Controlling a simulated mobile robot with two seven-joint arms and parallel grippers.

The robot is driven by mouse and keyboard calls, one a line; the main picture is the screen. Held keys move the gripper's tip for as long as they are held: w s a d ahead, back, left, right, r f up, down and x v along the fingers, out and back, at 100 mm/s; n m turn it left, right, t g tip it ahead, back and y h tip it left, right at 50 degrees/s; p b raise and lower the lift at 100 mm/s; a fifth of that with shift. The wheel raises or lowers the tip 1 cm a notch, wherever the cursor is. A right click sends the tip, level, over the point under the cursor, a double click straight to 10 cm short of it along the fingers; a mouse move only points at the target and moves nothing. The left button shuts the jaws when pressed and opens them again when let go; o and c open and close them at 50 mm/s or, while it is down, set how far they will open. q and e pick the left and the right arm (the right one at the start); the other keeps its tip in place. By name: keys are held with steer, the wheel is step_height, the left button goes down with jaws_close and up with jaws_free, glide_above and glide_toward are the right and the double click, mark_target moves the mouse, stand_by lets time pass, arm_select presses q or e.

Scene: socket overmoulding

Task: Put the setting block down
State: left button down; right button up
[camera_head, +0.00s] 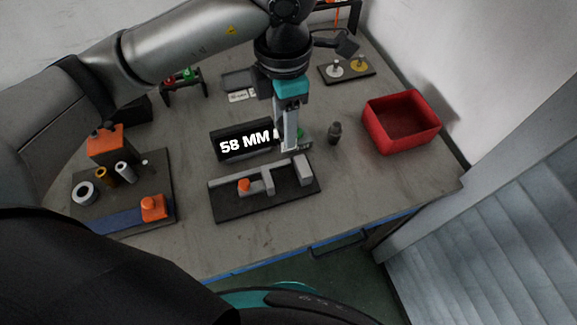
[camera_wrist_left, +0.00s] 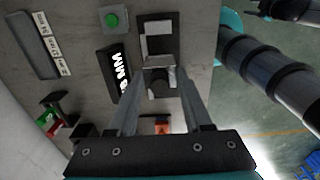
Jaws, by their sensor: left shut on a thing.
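My left gripper (camera_head: 292,146) points down over the table, just behind the right part of the fixture. Its fingers are closed on a small light-grey block, which I take for the setting block (camera_wrist_left: 158,62); it shows between the fingertips in the left wrist view. In the head view the fingers largely hide it, and I cannot tell whether it touches the surface below. The fixture (camera_head: 240,208) is a dark plate with grey uprights and an orange knob, in front of the gripper. My right gripper is not in view.
A black display (camera_head: 232,152) reading 58 MM stands left of the gripper. A green button (camera_wrist_left: 112,20) is close by. A dark knobbed piece (camera_head: 335,132) and a red bin (camera_head: 376,140) stand to the right. A tool mat (camera_head: 160,185) holds several parts at left. The front right table is clear.

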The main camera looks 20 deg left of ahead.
arm_select(q)
steer(key=shift+f+b, duration=0.8)
steer(key=shift+f, duration=6.35)
steer(key=shift+f, duration=0.1)
steer(key=shift+f, duration=0.15)
steer(key=shift+c, duration=1.7)
jaws_free()
